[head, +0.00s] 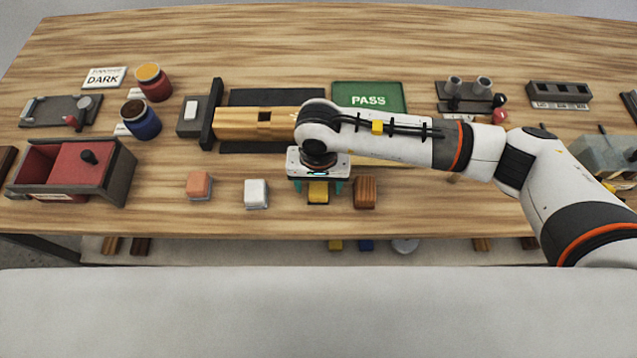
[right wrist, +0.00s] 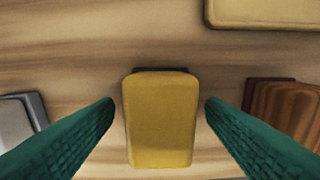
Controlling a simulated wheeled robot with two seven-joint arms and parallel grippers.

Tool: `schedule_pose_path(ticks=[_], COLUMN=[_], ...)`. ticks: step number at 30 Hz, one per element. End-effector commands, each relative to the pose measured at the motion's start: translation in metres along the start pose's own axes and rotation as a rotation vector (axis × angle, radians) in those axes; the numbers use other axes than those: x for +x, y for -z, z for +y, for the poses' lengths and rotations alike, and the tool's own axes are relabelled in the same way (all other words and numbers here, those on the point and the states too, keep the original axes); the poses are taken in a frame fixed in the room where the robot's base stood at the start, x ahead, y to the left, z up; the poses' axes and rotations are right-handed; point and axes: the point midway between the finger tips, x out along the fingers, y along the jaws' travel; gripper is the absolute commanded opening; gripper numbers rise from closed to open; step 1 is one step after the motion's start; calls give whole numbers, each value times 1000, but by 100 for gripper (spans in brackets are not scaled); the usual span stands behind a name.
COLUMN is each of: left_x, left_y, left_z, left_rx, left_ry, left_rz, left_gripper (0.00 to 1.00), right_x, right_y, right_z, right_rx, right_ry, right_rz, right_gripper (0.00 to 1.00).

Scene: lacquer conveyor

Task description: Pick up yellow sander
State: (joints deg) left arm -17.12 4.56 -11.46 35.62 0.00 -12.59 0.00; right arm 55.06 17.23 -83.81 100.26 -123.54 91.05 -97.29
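The yellow sander (head: 318,192) stands near the front edge of the table, between a white block and a brown wooden block. It also shows in the right wrist view (right wrist: 160,118), upright on the wood. My right gripper (head: 318,188) is right above it in the head view, pointing down. In the right wrist view its two green fingers (right wrist: 160,108) are apart, one on each side of the sander, with gaps between. The gripper is open and empty. My left gripper is not in view.
A white block (head: 256,194) and a pink block (head: 199,186) stand left of the sander, a brown wooden block (head: 365,193) close to its right. Behind lies a wooden piece (head: 240,124) in a dark clamp. A red drawer box (head: 70,175) stands at the left.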

Motion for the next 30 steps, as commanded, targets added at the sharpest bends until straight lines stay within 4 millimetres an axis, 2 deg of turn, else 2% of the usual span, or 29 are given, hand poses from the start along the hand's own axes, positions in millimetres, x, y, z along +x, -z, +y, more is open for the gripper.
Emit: schedule_pose_path(ticks=[1, 9, 16, 19, 30], left_x=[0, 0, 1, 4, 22], left_y=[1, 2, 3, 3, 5], left_z=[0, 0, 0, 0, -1], left_rx=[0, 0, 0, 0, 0], left_ry=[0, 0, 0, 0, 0], left_rz=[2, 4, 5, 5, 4], left_gripper=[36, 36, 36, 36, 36], right_x=[0, -1, -2, -11, -80], right_y=[0, 0, -1, -2, -1], right_z=[0, 0, 0, 0, 0], right_rx=[0, 0, 0, 1, 0], right_ry=[0, -1, -1, -2, -2], right_rz=[0, -1, -1, -5, -6], right_gripper=[57, 15, 15, 15, 15])
